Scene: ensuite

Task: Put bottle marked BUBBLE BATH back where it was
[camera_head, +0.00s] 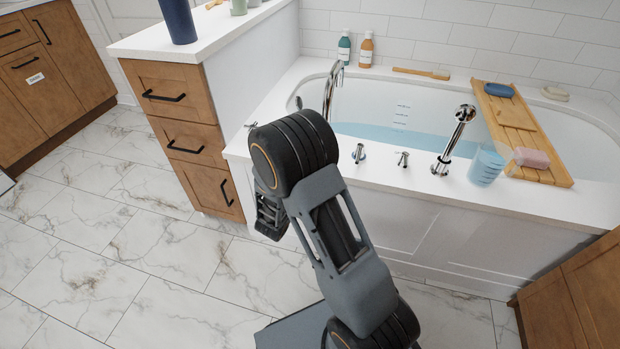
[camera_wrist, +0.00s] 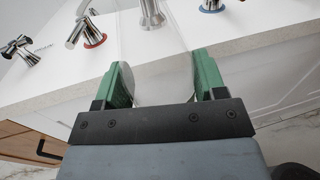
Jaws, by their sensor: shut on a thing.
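In the head view a teal bottle (camera_head: 344,48) and an orange bottle (camera_head: 366,50) stand upright side by side on the tub's back left ledge. Their labels are too small to read, so I cannot tell which is marked BUBBLE BATH. In the wrist view my gripper (camera_wrist: 165,80) has its two green fingers apart, shut on a clear, see-through thing (camera_wrist: 160,88). I cannot make out what it is or any mark on it. It is over the front edge of the white tub deck.
The tub deck (camera_head: 445,190) carries chrome taps and a hand shower (camera_head: 455,140). A blue see-through cup (camera_head: 486,167) stands by the wooden bath tray (camera_head: 520,125) with a pink block (camera_head: 531,158). A drawer cabinet (camera_head: 185,135) stands left; marble floor (camera_head: 120,230) is open there.

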